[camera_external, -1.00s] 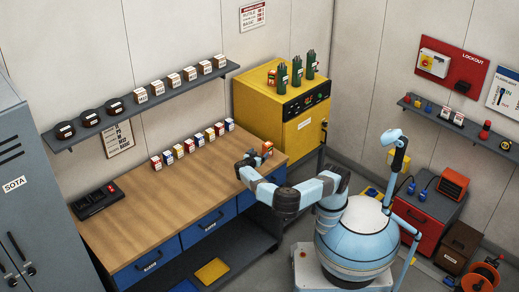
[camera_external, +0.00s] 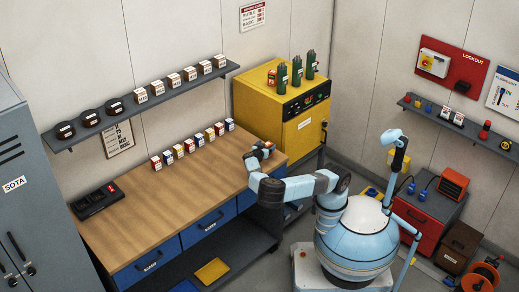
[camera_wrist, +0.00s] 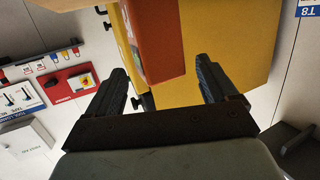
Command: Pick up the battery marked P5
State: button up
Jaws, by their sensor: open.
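An orange block (camera_external: 267,146) stands at the right end of the wooden workbench, partly hidden by my gripper. No marking on it is readable, so I cannot tell whether it is the battery P5. My gripper (camera_external: 257,155) is low over that bench end, close by the block. In the wrist view, my gripper (camera_wrist: 161,68) is open, and the orange block (camera_wrist: 155,35) shows between and beyond its two dark fingers. A pale strip runs along the block's left side. A gap shows on both sides of the block, and whether either finger touches it is not clear.
The workbench (camera_external: 150,205) has a row of several small coloured boxes (camera_external: 190,146) along its back. A black device (camera_external: 96,200) sits at its left end. The bench middle is clear.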

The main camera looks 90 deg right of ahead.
grip_shut()
dwell(0.8)
